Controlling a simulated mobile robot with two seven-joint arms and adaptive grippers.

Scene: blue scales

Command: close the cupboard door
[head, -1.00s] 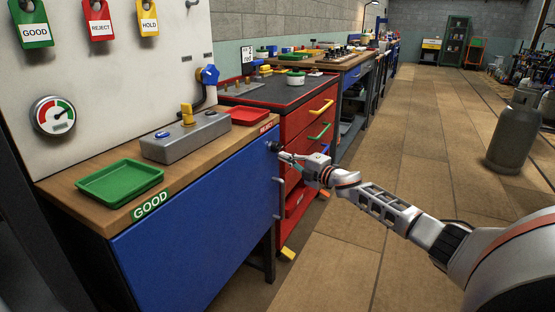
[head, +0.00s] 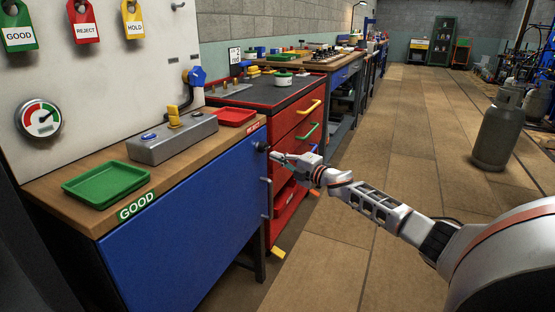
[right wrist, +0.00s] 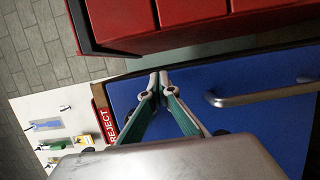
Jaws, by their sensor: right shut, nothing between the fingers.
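The blue cupboard door (head: 190,215) is under the wooden worktop of the near bench. It looks flush or nearly flush with the bench front; I cannot tell whether a small gap is left. Its metal bar handle (right wrist: 262,93) shows in the right wrist view, to the right of my fingers. My right gripper (head: 276,157) is shut and empty at the door's upper right edge, beside a dark round knob (head: 262,147). In the right wrist view its fingertips (right wrist: 158,78) are close to the door's edge; contact is unclear. My left gripper is not in view.
A red drawer cabinet (head: 290,135) stands just beyond the door. On the worktop are a green tray (head: 105,184), a grey switch box (head: 172,140) and a red tray (head: 234,117). A gas cylinder (head: 496,130) stands at the right. The floor between is open.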

